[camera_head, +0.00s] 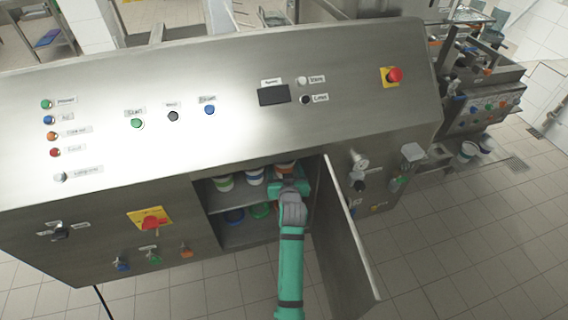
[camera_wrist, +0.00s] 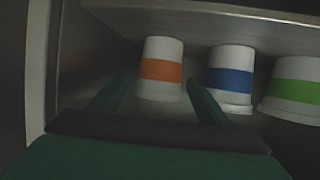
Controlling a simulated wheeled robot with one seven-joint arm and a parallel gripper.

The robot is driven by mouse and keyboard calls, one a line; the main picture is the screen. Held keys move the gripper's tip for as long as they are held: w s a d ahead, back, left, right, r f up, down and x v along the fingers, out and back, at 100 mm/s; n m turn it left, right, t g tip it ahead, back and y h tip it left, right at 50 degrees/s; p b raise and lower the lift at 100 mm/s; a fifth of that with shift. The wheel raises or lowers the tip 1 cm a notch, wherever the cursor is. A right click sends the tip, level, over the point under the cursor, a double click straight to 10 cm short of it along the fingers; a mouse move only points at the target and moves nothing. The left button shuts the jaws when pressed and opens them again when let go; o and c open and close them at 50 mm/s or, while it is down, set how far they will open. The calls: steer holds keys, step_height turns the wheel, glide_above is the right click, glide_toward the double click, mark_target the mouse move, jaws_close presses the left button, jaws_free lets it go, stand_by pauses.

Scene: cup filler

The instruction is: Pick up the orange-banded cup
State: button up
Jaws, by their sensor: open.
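The orange-banded cup (camera_wrist: 161,69) is white with an orange band and stands on a shelf inside the cabinet in the wrist view. In the head view, it shows partly above my gripper (camera_head: 289,186), with its lower part hidden. In the wrist view, my gripper (camera_wrist: 158,98) is open, with its left finger to the left of the cup and its right finger between it and the blue-banded cup (camera_wrist: 231,79). The fingertips reach about the cup's near side; whether they touch it I cannot tell.
A green-banded cup (camera_wrist: 293,88) stands further right in the wrist view. The cabinet's left wall is close to the left finger. In the head view, the cabinet door (camera_head: 345,235) stands open to the right of my arm. A lower shelf holds blue and green items.

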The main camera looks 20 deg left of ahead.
steer(key=shift+x, duration=2.65)
steer(key=c, duration=0.8)
